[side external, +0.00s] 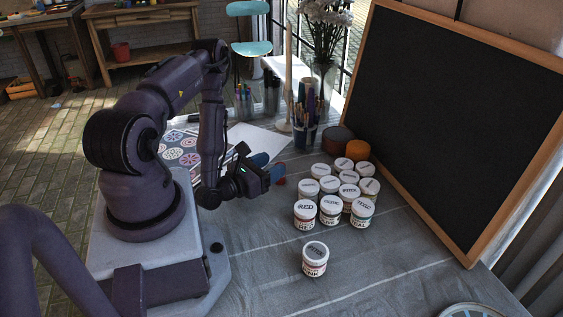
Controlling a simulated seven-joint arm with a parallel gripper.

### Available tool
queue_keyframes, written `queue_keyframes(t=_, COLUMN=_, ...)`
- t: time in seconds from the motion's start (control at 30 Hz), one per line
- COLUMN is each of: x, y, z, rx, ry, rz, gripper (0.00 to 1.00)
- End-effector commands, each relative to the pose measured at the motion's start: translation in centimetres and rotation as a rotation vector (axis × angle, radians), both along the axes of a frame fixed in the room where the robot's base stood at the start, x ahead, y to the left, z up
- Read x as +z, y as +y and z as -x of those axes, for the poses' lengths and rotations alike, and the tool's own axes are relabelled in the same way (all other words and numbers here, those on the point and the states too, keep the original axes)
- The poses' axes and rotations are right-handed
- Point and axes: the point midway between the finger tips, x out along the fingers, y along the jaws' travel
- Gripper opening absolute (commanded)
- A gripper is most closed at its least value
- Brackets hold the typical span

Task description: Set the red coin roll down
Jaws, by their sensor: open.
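My gripper (274,177) is low over the grey cloth, left of the group of paint jars, seen from the side. Its jaws are open, though the gap between the fingers is hard to make out. A small red thing (280,182), perhaps the end of the red coin roll, shows right at the gripper's tip. Most of it is hidden by the gripper. I cannot tell whether it touches the fingers or rests on the cloth. Blue shapes (260,160) show just behind the gripper, partly hidden.
Several white-lidded paint jars (331,205) stand grouped to the right; one jar (315,260) stands alone in front. A blackboard (470,110) leans at the right. A brush holder (306,128), white paper (258,138) and a patterned sheet (182,150) lie behind.

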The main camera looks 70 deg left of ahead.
Motion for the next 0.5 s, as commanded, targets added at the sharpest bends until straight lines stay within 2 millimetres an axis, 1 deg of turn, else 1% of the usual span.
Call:
queue_keyframes(t=0.03, x=1.4, y=0.1, z=-0.2, rx=0.0, ry=-0.008, rz=-0.005, gripper=0.54)
queue_keyframes(t=0.2, x=4.1, y=0.1, z=-0.2, rx=0.0, ry=-0.006, rz=-0.006, gripper=0.54)
queue_keyframes(t=0.3, x=5.3, y=0.1, z=-0.3, rx=-0.002, ry=-0.006, rz=-0.005, gripper=0.54)
queue_keyframes(t=0.5, x=6.8, y=0.0, z=-0.5, rx=-0.016, ry=-0.01, rz=-0.007, gripper=0.54)
